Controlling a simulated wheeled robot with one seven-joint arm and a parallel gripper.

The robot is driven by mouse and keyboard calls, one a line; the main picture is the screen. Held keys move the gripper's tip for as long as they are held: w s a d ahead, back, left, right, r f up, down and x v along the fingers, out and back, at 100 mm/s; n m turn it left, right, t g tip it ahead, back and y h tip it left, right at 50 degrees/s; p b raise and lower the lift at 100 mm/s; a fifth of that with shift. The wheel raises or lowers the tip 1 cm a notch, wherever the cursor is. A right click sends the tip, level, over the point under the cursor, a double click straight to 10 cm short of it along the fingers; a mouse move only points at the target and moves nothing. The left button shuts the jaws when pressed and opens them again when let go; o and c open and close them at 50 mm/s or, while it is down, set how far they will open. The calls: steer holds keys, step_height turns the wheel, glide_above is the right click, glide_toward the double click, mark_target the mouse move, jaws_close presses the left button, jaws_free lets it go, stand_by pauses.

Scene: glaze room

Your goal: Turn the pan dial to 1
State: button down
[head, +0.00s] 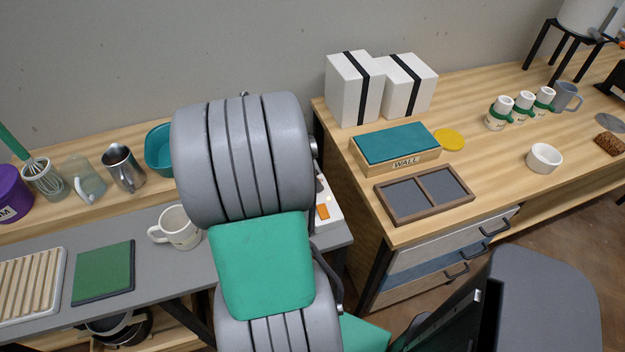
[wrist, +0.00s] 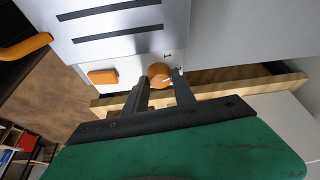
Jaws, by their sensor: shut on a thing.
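The pan dial (wrist: 159,71) is a round orange knob with a pale pointer line, on the front of a white appliance (wrist: 130,62) in the wrist view. My gripper (wrist: 161,77) is shut on the dial, one dark finger on either side of it. A small dark mark shows on the panel just beyond the dial, too small to read surely. In the head view my arm hides the dial and the gripper; only a strip of the white appliance (head: 333,212) shows beside it.
An orange rectangular button (wrist: 103,77) is beside the dial, and an orange handle (wrist: 26,46) is at the left. In the head view, a white mug (head: 180,229) stands on the grey bench left of my arm. A wooden drawer cabinet (head: 372,240) is close on the right.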

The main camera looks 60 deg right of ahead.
steer(key=n+t+h+b, duration=0.1)
steer(key=n, duration=0.2)
steer(key=shift+s+n, duration=0.1)
steer(key=shift+n, duration=0.3)
steer(key=shift+s+n+t+b, duration=0.15)
steer(key=shift+n+t, duration=0.3)
steer(key=shift+n, duration=0.5)
steer(key=shift+w+n+t+b, duration=0.15)
steer(key=shift+n+t, duration=0.3)
steer(key=shift+n, duration=0.5)
steer(key=c, duration=1.1)
jaws_free()
steer(key=shift+o, duration=0.2)
steer(key=shift+a, duration=0.1)
steer(key=v, duration=0.8)
steer(key=shift+s+f, duration=0.1)
